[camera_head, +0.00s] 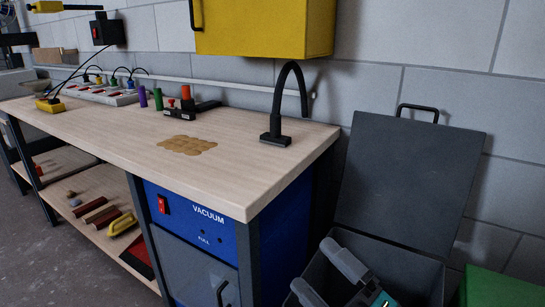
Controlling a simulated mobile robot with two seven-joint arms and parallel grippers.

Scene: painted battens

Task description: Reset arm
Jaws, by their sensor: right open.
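My right gripper (315,266) shows at the bottom, right of centre. Its two grey fingers stand apart with nothing between them. It is in front of the open dark grey bin (415,275), to the right of the workbench (240,190) and apart from its top. My left gripper is not in the picture.
The bin's raised lid (410,175) leans near the wall. A green box (490,288) is at the lower right. A black bent pipe (290,90) stands on the bench's right end. Several coloured pieces (97,204) lie on the lower shelf. A yellow cabinet (265,28) hangs above.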

